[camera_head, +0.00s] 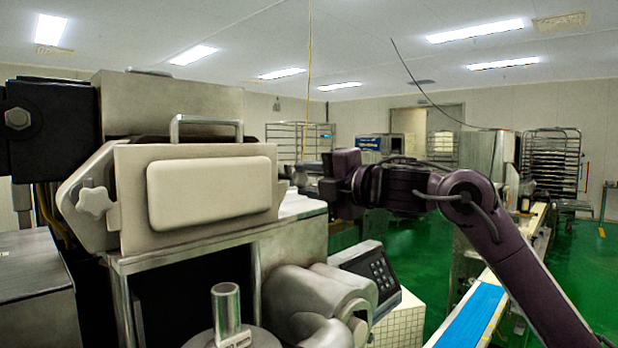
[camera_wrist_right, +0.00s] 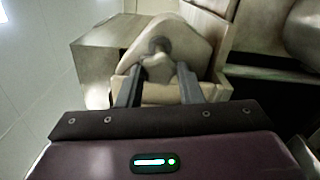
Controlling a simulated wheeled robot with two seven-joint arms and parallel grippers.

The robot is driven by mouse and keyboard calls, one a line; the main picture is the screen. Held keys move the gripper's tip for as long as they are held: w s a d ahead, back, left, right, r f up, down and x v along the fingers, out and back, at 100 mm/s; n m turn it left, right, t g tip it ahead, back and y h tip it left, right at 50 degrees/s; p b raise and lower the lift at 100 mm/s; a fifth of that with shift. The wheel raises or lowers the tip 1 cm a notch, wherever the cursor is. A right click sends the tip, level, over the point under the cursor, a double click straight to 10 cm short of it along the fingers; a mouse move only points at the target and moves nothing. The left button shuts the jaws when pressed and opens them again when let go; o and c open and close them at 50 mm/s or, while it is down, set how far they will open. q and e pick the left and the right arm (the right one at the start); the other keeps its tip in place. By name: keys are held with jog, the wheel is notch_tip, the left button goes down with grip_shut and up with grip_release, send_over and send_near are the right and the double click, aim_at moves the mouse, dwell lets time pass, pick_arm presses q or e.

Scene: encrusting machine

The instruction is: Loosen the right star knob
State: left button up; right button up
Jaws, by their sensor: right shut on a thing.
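The right star knob (camera_wrist_right: 158,70) is a pale lobed knob on the side of the machine, seen in the right wrist view. My right gripper (camera_wrist_right: 160,75) has one finger on each side of it and is shut on it. In the head view my right gripper (camera_head: 300,177) reaches to the right side of the machine's beige housing (camera_head: 130,200), and the housing hides the right knob there. A matching left star knob (camera_head: 95,201) shows on the housing's left side. My left gripper is not in view.
A metal handle (camera_head: 206,121) stands on top of the housing. Below are a steel cylinder (camera_head: 226,308) and a keypad panel (camera_head: 376,275). A blue conveyor belt (camera_head: 474,316) runs at the right. Green floor is open beyond.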

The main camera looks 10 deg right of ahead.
jog(key=shift+d+m, duration=0.1)
jog(key=shift+m, duration=0.6)
jog(key=o, duration=1)
jog(key=shift+s+d+f, duration=0.1)
jog(key=shift+s+d, duration=0.05)
jog(key=shift+s, duration=0.1)
jog(key=b+v, duration=0.3)
jog(key=v, duration=0.4)
jog(key=shift+d, duration=0.15)
